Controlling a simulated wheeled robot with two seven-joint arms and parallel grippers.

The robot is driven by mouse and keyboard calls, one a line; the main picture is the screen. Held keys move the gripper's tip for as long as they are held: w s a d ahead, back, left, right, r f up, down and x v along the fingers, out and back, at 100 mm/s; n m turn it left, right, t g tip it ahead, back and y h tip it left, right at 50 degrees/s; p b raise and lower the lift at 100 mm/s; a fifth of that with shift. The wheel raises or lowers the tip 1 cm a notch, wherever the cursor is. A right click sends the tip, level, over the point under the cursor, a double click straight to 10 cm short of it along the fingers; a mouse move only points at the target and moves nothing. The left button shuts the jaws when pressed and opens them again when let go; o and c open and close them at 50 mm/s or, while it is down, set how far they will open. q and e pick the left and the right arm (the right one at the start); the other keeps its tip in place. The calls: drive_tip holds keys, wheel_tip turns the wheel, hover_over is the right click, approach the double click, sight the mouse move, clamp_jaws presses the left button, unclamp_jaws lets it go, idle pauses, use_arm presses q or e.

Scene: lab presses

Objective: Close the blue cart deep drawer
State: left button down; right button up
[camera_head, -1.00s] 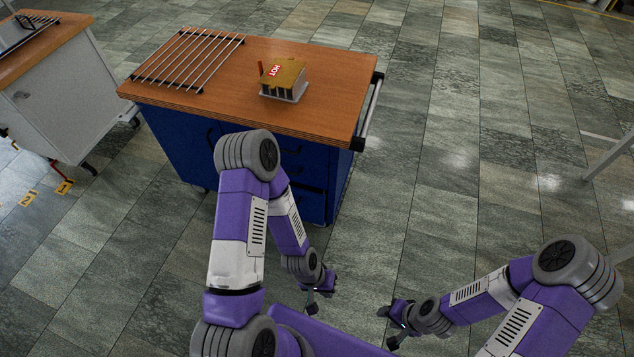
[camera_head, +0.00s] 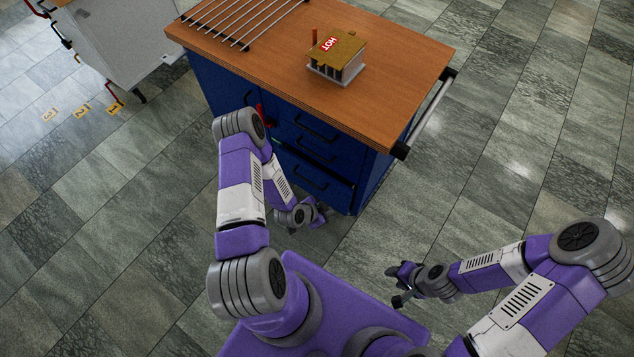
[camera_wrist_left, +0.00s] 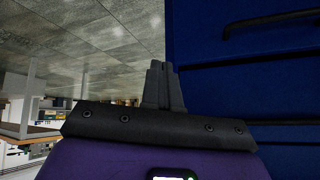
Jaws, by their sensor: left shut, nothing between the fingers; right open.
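The blue cart (camera_head: 375,175) has a wooden top and several drawers with dark handles on its front. The lowest drawer in sight, likely the deep drawer (camera_head: 318,187), seems to stand out a little, with a dark gap above it. My left arm covers part of the front. My left gripper (camera_head: 322,215) is low, just before that drawer. In the left wrist view its fingers (camera_wrist_left: 161,86) are shut and empty, beside a blue drawer front (camera_wrist_left: 255,95) with a dark handle; contact cannot be told. My right gripper (camera_head: 397,289) is open and empty, away from the cart.
On the cart top are a metal rack (camera_head: 240,22) and a small block marked HOT (camera_head: 337,52). A push bar (camera_head: 428,115) sticks out on the cart's right side. A grey cabinet (camera_head: 120,40) stands at upper left. The floor to the right is clear.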

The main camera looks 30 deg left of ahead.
use_arm(q)
drive_tip(key=a+f+m+t+y, duration=0.1)
drive_tip(key=a+f+m+t, duration=0.25)
drive_tip(key=a+m, duration=0.2)
drive_tip(key=m+t+y+b, duration=0.2)
drive_tip(key=m+t, duration=0.2)
drive_tip(key=m, duration=0.2)
approach(322, 177)
drive_tip(key=shift+h, duration=0.3)
drive_tip(key=b+x, duration=0.2)
drive_tip(key=x, duration=0.1)
drive_tip(key=b+x, duration=0.2)
drive_tip(key=shift+a+f, duration=0.1)
drive_tip(key=shift+f, duration=0.15)
drive_tip(key=shift+w+r, duration=0.1)
drive_tip(key=shift+w, duration=0.6)
